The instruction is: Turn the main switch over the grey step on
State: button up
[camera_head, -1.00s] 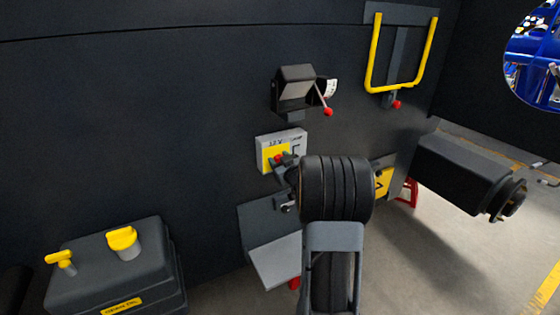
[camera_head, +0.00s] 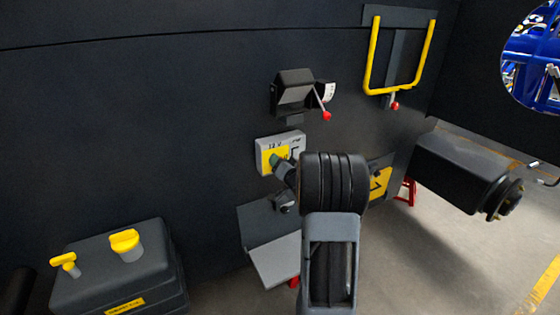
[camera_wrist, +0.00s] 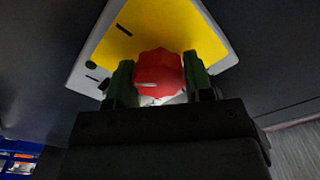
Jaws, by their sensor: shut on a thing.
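The main switch has a plate (camera_head: 264,157) with a yellow field and the marking "12 V", fixed to the dark wall above the grey step (camera_head: 276,262). Its red knob (camera_wrist: 157,72) shows in the wrist view, in front of the yellow field. My gripper (camera_wrist: 160,82) has a green finger on each side of the knob and is shut on it. In the head view my gripper (camera_head: 280,163) is at the plate, and it hides the knob there. A light mark shows on the knob's face.
A black box with a red-tipped lever (camera_head: 326,116) is above the switch. A yellow U-shaped bar (camera_head: 372,58) is at upper right. A dark tank with yellow caps (camera_head: 118,275) stands at lower left. A dark cylinder (camera_head: 460,172) juts out at right.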

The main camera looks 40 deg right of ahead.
jog(key=m+p, duration=0.1)
jog(key=m, duration=0.3)
jog(key=shift+d+f+m+p, duration=0.1)
jog(key=shift+m+p, duration=0.7)
jog(key=shift+m, duration=1.2)
jog(key=o, duration=0.9)
jog(key=s, duration=0.4)
jog(key=s+a+b, duration=0.1)
jog(key=s, duration=0.4)
jog(key=s+a+b, duration=0.1)
jog(key=s, duration=0.3)
jog(key=shift+s, duration=0.4)
